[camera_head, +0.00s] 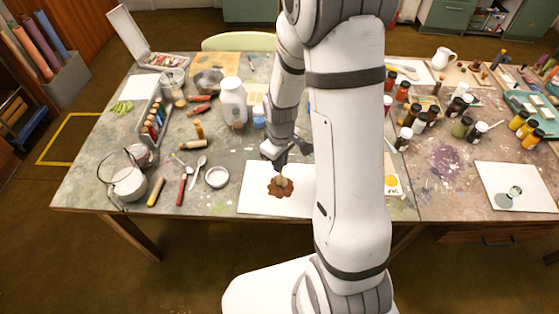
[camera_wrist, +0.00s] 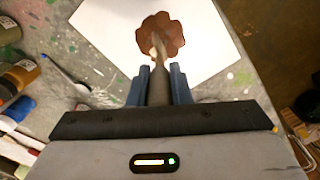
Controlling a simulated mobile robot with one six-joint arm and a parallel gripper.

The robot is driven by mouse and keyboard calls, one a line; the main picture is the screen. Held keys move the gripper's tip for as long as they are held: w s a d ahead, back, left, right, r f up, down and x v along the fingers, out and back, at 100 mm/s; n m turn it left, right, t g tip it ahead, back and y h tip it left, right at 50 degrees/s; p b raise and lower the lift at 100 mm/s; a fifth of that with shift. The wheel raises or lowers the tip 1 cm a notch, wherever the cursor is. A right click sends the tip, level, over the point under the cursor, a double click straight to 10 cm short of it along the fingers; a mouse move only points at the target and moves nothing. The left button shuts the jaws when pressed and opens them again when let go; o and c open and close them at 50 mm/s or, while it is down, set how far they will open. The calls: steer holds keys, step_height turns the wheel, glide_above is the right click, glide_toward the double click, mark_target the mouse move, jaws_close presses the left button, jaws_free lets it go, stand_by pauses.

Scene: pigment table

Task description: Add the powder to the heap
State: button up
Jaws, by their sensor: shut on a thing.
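A reddish-brown heap (camera_head: 275,191) with a scalloped outline lies on a white sheet (camera_head: 251,202) at the table's front edge. In the wrist view the heap (camera_wrist: 173,31) is at top centre on the sheet (camera_wrist: 212,60). My gripper (camera_head: 283,161) is above the heap. In the wrist view my gripper (camera_wrist: 160,74) has its two blue fingers shut on the handle of a slim tool (camera_wrist: 158,88). The tool's far end reaches over the heap. I cannot tell its shape, whether it touches the heap, or whether it carries powder.
A white jar (camera_head: 232,101) stands behind the sheet. Left of the sheet are a small white dish (camera_head: 216,177), a spoon (camera_head: 198,166) and a wire-handled pot (camera_head: 127,183). Several paint bottles (camera_head: 403,138) stand right of my arm. My arm hides the table's middle.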

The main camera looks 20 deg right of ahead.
stand_by(0.3)
steer(key=shift+r+p, duration=2.4)
steer(key=shift+r, duration=1.1)
